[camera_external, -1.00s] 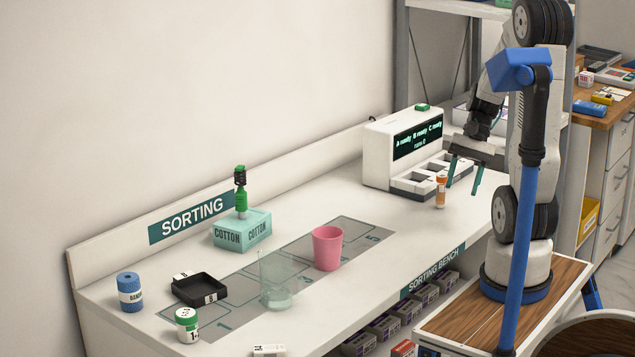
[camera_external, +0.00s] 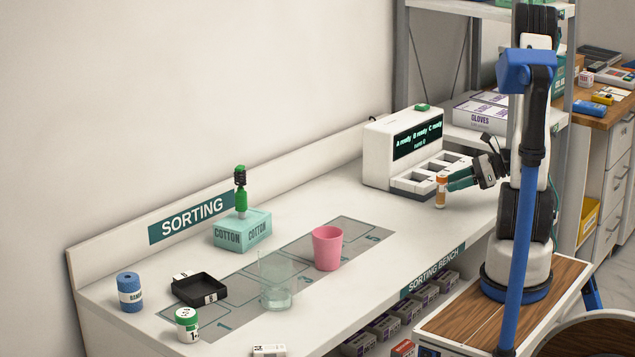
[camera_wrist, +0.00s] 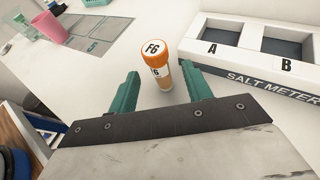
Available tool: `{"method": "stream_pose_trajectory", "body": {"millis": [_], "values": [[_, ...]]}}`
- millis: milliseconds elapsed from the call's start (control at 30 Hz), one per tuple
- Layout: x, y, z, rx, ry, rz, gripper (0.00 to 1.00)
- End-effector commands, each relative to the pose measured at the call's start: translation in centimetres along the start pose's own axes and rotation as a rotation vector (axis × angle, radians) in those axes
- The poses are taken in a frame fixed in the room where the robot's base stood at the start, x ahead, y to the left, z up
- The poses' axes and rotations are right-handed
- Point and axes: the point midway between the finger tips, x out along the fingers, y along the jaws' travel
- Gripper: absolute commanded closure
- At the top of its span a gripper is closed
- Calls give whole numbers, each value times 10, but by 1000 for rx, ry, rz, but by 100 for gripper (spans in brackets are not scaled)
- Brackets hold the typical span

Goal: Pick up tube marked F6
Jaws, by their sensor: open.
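The tube marked F6 (camera_wrist: 156,62) stands upright on the white bench in the wrist view, with an orange cap and an F6 label on top. It also shows in the external view (camera_external: 440,192), in front of the salt meter. My gripper (camera_wrist: 159,82) is open, with its two green fingers pointing at the tube. The tube stands between and slightly beyond the fingertips in the wrist view. In the external view my gripper (camera_external: 450,183) is beside the tube at about its height, on its right. I cannot tell whether a finger touches it.
The white salt meter (camera_external: 376,152), with lettered wells, stands close behind the tube. A pink cup (camera_external: 327,248), a clear beaker (camera_external: 275,280), a cotton box (camera_external: 242,232) and a black tray (camera_external: 199,290) are farther left. The bench between the tube and the cup is clear.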

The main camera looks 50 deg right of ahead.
Motion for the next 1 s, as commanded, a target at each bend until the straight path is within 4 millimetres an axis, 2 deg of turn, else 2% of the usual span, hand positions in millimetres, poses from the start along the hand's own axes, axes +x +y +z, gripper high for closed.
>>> {"method": "stream_pose_trajectory", "body": {"millis": [200,300,567,733,767,1000], "values": [[34,2,-2,0,0,5,51],[43,1,-2,-2,1,2,51],[46,1,-2,-2,1,1,51],[46,1,-2,-2,1,1,95],[46,1,-2,-2,1,1,98],[46,1,-1,-3,1,1,98]]}}
